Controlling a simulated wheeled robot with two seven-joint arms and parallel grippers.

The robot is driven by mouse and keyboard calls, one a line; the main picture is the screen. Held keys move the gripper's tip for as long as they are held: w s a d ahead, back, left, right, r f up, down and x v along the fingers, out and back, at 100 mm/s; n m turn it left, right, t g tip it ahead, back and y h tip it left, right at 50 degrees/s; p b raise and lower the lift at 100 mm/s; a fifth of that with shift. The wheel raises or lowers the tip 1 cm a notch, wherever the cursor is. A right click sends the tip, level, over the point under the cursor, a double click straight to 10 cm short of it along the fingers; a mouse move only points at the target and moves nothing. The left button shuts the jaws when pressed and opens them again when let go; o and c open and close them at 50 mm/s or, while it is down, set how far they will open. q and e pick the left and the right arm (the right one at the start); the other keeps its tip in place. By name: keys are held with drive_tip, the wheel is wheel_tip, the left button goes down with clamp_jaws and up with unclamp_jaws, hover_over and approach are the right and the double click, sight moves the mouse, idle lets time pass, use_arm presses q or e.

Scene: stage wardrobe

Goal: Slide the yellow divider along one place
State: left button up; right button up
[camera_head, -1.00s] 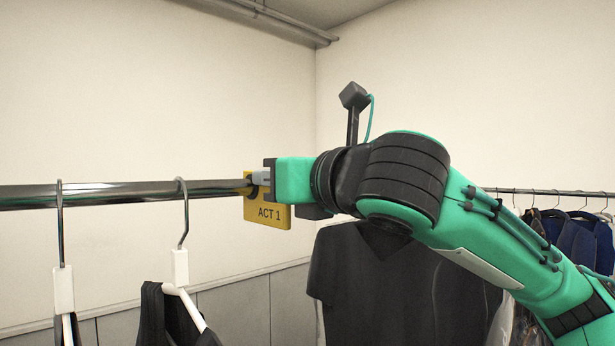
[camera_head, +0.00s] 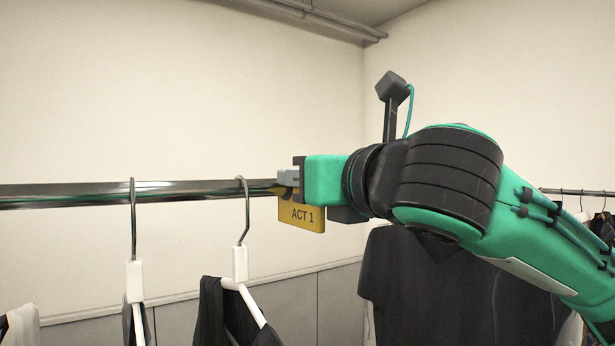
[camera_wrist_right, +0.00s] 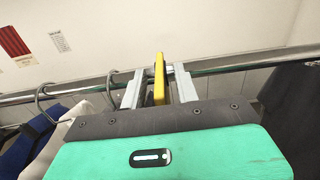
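The yellow divider (camera_head: 302,215), marked ACT 1, hangs on the dark metal rail (camera_head: 75,195) at the rail's visible right end. My right gripper (camera_head: 288,180) is at the divider's top, by the rail, and covers part of it. In the right wrist view the divider (camera_wrist_right: 159,78) stands edge-on between the two grey fingers of my gripper (camera_wrist_right: 157,90). Gaps show on both sides of it, the narrower one on the right, so the fingers look open around it. My left gripper is not in view.
White hangers with dark clothes hang left of the divider, the nearest hook (camera_head: 245,210) a short way off. A black shirt (camera_head: 400,290) hangs below my right arm. A second rail (camera_head: 570,191) with clothes is at the far right.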

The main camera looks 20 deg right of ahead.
drive_tip(key=shift+s+d+f+b, duration=0.1)
drive_tip(key=shift+s+d+b, duration=0.1)
drive_tip(key=shift+s+b, duration=0.25)
drive_tip(key=b+v, duration=0.5)
drive_tip(key=v, duration=0.7)
drive_tip(key=shift+s+d+b, duration=0.15)
drive_tip(key=shift+s+b, duration=0.2)
